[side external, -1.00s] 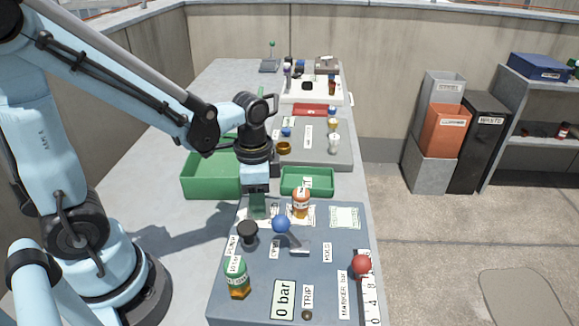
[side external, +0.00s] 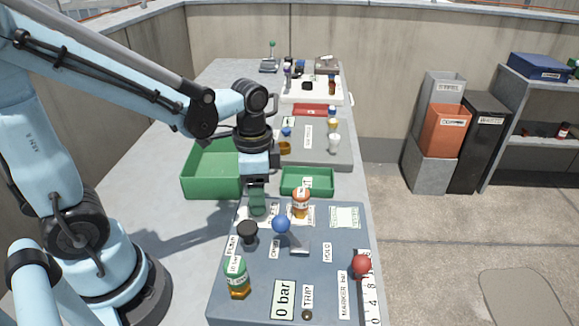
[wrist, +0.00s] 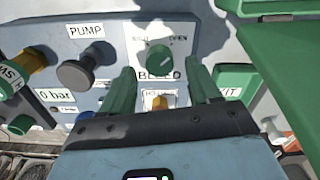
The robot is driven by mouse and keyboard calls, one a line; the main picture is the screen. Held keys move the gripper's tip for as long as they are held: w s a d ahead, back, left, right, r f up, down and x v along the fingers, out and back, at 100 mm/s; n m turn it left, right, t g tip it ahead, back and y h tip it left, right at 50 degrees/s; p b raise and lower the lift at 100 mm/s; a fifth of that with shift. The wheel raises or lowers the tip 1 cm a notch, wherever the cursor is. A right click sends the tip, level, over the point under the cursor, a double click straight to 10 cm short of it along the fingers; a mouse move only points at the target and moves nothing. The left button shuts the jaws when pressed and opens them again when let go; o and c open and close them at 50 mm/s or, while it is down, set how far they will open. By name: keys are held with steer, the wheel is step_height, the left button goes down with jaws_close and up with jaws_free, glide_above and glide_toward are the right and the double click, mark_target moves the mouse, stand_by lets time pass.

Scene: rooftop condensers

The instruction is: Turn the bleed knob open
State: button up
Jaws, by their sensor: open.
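The bleed knob (wrist: 159,59) is a round green knob on a white plate, just above the BLEED label in the wrist view. An OPEN mark shows at its upper right; I cannot tell exactly where the knob points. My gripper (wrist: 161,72) is open, its two green fingers apart on either side below the knob, with nothing held between them. In the side external view my gripper (side external: 257,205) points down at the far left part of the grey panel (side external: 325,270). The knob is hidden there behind the fingers. Whether the fingers touch the panel is unclear.
Green trays (side external: 205,180) (side external: 307,192) lie behind the panel.

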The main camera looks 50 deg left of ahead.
step_height(320, 180, up, 10)
stand_by(0.6)
steer(key=shift+f, duration=0.1)
step_height(320, 180, down, 3)
steer(key=n+t, duration=0.7)
